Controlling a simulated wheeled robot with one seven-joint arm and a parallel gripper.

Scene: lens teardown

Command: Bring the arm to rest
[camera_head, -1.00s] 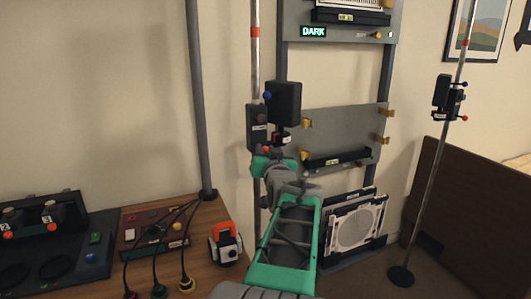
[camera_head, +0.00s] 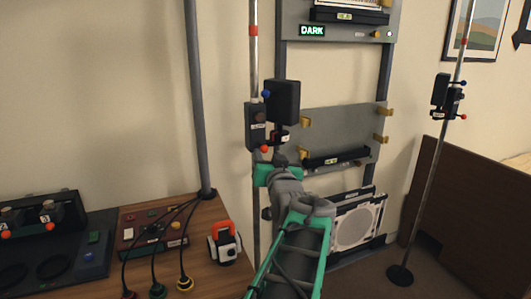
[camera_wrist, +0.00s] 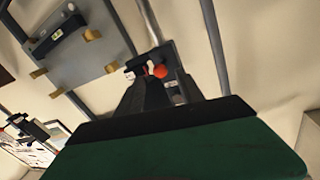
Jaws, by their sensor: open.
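My arm, with teal and grey links (camera_head: 290,225), rises from the bottom middle in the head view. My gripper (camera_head: 280,158) is at its far end, small and partly hidden by my wrist, just below the black clamp unit on the near pole. In the wrist view my gripper (camera_wrist: 150,82) shows as a dark shape beyond the green wrist housing. It is open, and I see nothing held in it. A red knob (camera_wrist: 160,71) shows close beyond it; I cannot tell whether they touch.
A metal pole (camera_head: 256,60) with a black clamp unit (camera_head: 282,101) stands beside my arm. Behind is a rack with a grey panel (camera_head: 345,130) and a framed white filter (camera_head: 357,225). A wooden bench (camera_head: 205,275) with cables is left; a second pole (camera_head: 425,185) stands right.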

